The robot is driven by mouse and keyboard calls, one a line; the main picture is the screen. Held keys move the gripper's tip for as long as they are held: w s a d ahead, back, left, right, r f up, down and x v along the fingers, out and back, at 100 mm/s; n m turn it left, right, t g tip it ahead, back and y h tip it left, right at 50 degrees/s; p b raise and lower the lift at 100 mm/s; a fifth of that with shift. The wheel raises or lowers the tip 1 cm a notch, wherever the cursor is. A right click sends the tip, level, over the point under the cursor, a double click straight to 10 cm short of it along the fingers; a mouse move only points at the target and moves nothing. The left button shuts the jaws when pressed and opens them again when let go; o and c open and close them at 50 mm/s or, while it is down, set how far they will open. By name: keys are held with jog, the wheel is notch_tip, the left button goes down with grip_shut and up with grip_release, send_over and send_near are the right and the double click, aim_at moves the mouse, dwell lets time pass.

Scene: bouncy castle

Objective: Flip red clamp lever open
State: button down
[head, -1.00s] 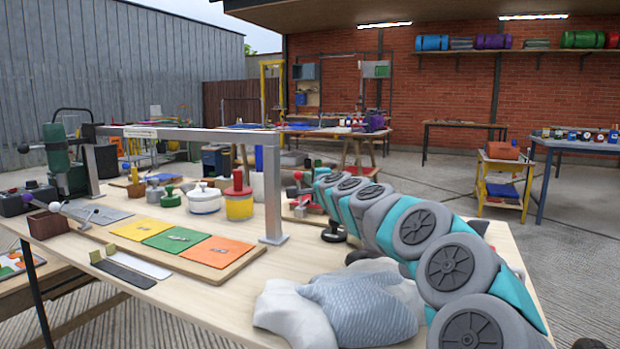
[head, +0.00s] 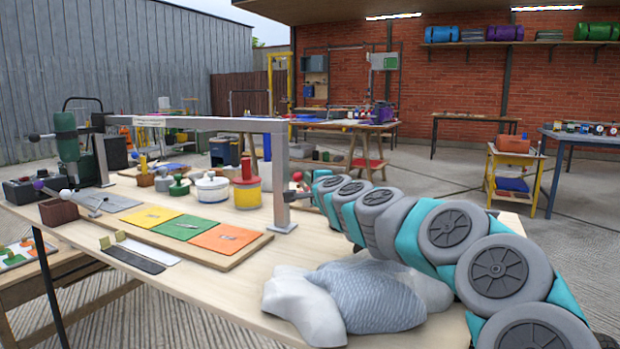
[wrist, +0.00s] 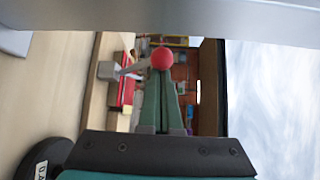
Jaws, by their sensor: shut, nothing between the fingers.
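The red clamp lever shows in the wrist view as a round red knob (wrist: 162,58) on a thin grey arm, which runs left to a grey block (wrist: 108,70). In the head view the red knob (head: 297,176) shows just right of the grey frame's near post. My gripper (wrist: 164,74) has its green fingers shut and empty, with the tips right at the knob. I cannot tell whether they touch it. In the head view my arm comes in from the right, and its end hides most of the clamp's base.
A grey metal frame (head: 205,124) spans the wooden table (head: 215,290), its near post (head: 281,180) close to my gripper. A yellow, green and orange board (head: 185,228) lies left of the post. A pale, blue-patterned cloth bundle (head: 365,295) lies in front of my arm.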

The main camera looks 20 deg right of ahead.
jog(key=shift+s, duration=0.1)
dwell(0.3)
jog(key=s, duration=0.7)
jog(key=shift+s+a+r, duration=0.15)
jog(key=shift+s, duration=0.2)
dwell(0.3)
